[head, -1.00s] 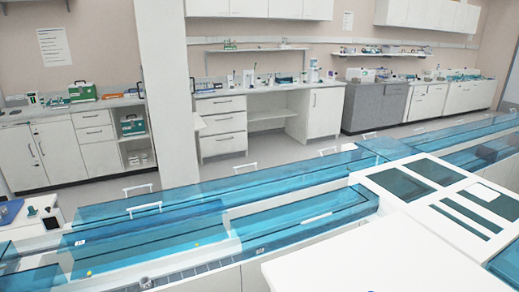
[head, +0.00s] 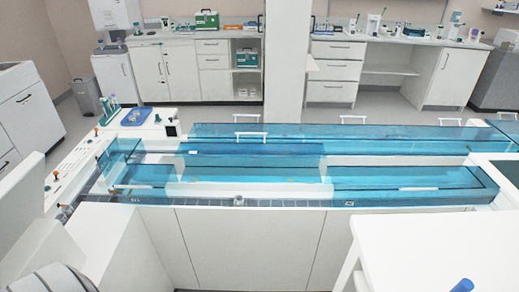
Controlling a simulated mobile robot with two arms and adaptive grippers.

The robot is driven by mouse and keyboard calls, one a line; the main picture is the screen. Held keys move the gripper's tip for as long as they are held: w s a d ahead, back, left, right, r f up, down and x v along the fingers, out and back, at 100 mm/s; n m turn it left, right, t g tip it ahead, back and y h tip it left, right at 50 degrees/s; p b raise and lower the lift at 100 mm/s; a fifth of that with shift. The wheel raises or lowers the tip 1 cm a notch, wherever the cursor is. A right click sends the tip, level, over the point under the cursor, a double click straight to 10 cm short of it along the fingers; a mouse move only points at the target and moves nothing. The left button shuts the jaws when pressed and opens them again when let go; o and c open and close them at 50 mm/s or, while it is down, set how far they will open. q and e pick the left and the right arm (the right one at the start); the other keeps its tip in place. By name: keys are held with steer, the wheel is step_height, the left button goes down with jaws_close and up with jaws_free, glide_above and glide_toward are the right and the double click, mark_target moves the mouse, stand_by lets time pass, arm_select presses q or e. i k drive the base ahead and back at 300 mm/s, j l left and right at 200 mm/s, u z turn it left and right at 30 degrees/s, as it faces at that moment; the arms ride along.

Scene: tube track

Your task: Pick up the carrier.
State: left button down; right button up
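A small grey round piece (head: 239,200) sits on the narrow dark track (head: 285,203) along the near edge of the long bench. It may be the carrier, but it is too small to tell for sure. Neither of my grippers shows in the head view. A white and grey rounded part at the lower left looks like my own arm.
Blue transparent covers (head: 410,178) run along the bench behind the track. A white table top (head: 440,250) stands at the near right. A blue tray (head: 137,118) and a tube rack (head: 110,108) are at the bench's left end. White cabinet fronts (head: 245,245) face me.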

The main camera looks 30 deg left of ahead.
mark_target(238, 199)
steer(key=j+u, duration=0.15)
steer(key=u, duration=0.2)
steer(key=j+u, duration=0.1)
steer(key=u, duration=0.25)
steer(key=j+u, duration=0.15)
steer(key=u, duration=0.2)
